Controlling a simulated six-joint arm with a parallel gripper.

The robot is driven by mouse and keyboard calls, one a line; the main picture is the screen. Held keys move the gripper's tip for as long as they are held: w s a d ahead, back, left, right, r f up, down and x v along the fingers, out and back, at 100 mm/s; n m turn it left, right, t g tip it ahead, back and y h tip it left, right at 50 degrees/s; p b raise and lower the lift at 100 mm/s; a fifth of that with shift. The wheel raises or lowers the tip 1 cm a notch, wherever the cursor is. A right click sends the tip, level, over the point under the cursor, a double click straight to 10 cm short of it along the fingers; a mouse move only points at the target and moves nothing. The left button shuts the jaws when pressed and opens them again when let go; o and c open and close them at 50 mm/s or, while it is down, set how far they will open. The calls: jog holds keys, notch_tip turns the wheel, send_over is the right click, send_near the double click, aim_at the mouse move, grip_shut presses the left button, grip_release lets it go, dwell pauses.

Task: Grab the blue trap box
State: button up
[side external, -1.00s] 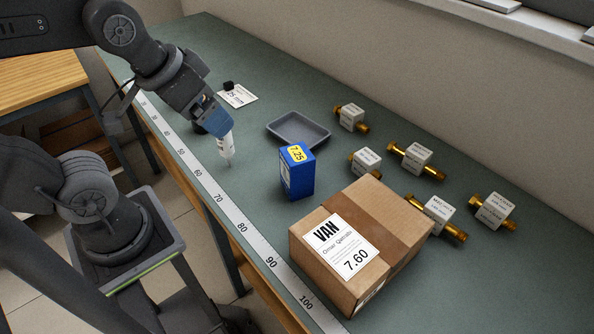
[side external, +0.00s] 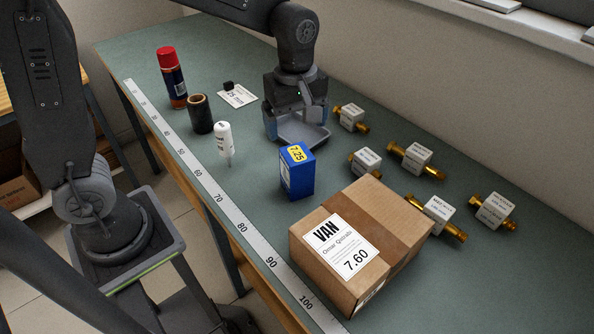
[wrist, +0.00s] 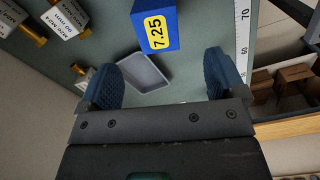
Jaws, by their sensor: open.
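The blue trap box (side external: 297,173) stands upright on the green bench, with a yellow 7.25 label on its top. In the wrist view the blue box (wrist: 154,28) shows at the top, beyond my fingertips and roughly centred between them. My gripper (side external: 297,132) is open and empty, above the grey tray (side external: 318,137), behind the box and apart from it. Its two blue fingers (wrist: 165,80) are spread wide in the wrist view, with the tray (wrist: 143,72) showing between them.
A cardboard VAN carton (side external: 400,245) stands close in front of the box on the right. Brass valves with white tags (side external: 417,155) lie to the right. A measuring strip (side external: 213,192) runs along the edge.

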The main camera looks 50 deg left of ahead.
aim_at(296, 155)
notch_tip(296, 155, down, 6)
jog(key=shift+f, duration=0.2)
jog(key=shift+w+a+f, duration=0.1)
jog(key=shift+w+f, duration=0.05)
jog(key=shift+f, duration=1.2)
jog(key=shift+w+f, duration=0.1)
jog(key=shift+f, duration=1.2)
jog(key=shift+c, duration=0.3)
jog(key=c, duration=1.1)
